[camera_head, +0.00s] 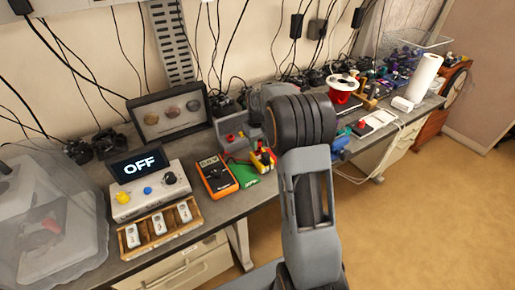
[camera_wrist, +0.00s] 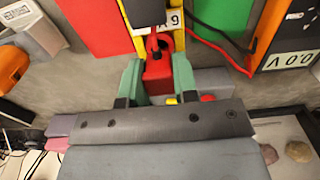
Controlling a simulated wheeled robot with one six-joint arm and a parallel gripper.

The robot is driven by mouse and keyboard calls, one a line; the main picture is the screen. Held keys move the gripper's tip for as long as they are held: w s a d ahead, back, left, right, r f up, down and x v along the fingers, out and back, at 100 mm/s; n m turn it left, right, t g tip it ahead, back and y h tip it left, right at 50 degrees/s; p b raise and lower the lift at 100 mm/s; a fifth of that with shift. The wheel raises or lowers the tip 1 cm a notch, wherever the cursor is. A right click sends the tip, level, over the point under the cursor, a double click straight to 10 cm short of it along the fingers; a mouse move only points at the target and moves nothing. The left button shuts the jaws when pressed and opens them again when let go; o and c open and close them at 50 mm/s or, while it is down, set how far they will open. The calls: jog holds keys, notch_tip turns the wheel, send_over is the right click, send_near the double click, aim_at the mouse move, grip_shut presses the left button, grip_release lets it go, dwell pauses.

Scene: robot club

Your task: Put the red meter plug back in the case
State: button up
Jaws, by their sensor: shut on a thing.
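A red plug (camera_wrist: 158,77) sits between the two green fingertips of my gripper (camera_wrist: 158,82) in the wrist view, and the gripper is shut on it. A red loop rises from the plug, in front of a yellow-edged object (camera_wrist: 179,38) with a dark middle and a white label. Whether the plug touches that object I cannot tell. In the head view my arm hides the fingertips, and a yellow and red object (camera_head: 263,160) stands just left of the arm. The orange meter (camera_head: 216,176) lies left of it and also shows in the wrist view (camera_wrist: 292,40). I cannot identify the case with certainty.
A green card (camera_head: 243,174) lies beside the meter. A grey box (camera_head: 231,127) with red and yellow knobs stands behind. A control box reading OFF (camera_head: 150,193), a wooden tray (camera_head: 159,240) and a clear cover (camera_head: 45,230) fill the left.

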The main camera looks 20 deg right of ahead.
jog(key=shift+r, duration=0.15)
jog(key=shift+r+p, duration=1.35)
jog(key=shift+r, duration=0.25)
jog(key=o, duration=0.3)
jog(key=shift+c, duration=1.3)
jog(key=shift+f+b, duration=0.2)
jog(key=shift+b, duration=0.1)
jog(key=shift+w+d+b, duration=0.1)
jog(key=shift+b, duration=0.45)
